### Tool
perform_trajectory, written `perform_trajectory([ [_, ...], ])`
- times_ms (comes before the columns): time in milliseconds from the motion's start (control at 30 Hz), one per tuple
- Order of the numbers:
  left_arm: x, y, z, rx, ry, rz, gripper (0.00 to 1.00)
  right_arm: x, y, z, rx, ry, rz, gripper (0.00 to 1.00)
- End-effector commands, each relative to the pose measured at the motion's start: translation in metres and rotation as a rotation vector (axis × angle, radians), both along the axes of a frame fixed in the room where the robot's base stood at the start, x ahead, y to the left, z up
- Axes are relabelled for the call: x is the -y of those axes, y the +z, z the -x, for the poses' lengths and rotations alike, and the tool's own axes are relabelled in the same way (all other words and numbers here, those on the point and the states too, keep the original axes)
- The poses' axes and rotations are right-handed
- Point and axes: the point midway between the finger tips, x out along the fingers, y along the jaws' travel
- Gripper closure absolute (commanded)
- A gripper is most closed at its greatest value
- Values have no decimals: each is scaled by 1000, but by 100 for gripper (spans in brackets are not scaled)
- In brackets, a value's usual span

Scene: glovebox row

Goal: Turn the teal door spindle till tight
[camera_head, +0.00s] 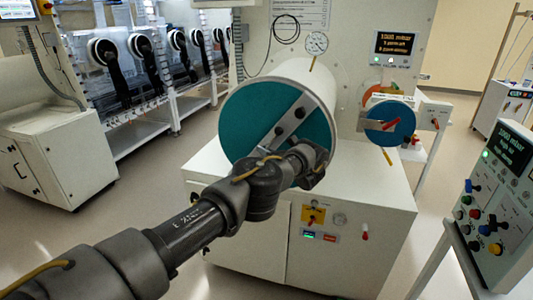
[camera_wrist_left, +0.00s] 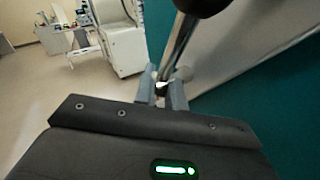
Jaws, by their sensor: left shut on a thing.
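The large teal round door (camera_head: 245,120) closes the front of a white cylinder. A pale crossbar (camera_head: 305,104) with dark knobs runs diagonally over it. My left arm reaches in front of the door's lower part and hides the spindle's middle in the head view. In the left wrist view my left gripper (camera_wrist_left: 166,92) is shut on a metal spindle rod (camera_wrist_left: 180,42), which runs up to a dark hub (camera_wrist_left: 204,5). The teal door (camera_wrist_left: 270,105) and pale crossbar (camera_wrist_left: 255,50) lie close on the right there. My right gripper is in neither view.
A smaller teal door (camera_head: 391,124) is at the right of the white cabinet (camera_head: 350,240). A gauge (camera_head: 317,43) sits above the cylinder. A control panel (camera_head: 495,205) stands at the right. Gloveboxes (camera_head: 130,70) line the left back, with open floor (camera_head: 150,190) before them.

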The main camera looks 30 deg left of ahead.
Motion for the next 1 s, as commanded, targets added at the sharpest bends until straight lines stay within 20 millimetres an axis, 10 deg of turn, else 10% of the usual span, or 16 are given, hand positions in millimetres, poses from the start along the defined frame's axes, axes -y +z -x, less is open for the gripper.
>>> perform_trajectory([
  [367,-2,-2,1,-8,3,-7,100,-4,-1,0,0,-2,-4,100],
  [467,-2,-2,1,-7,3,-7,80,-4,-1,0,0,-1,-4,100],
  [733,1,-1,0,-4,0,-6,80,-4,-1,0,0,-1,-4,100],
  [1000,35,-3,12,-4,-1,-3,80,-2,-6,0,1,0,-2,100],
])
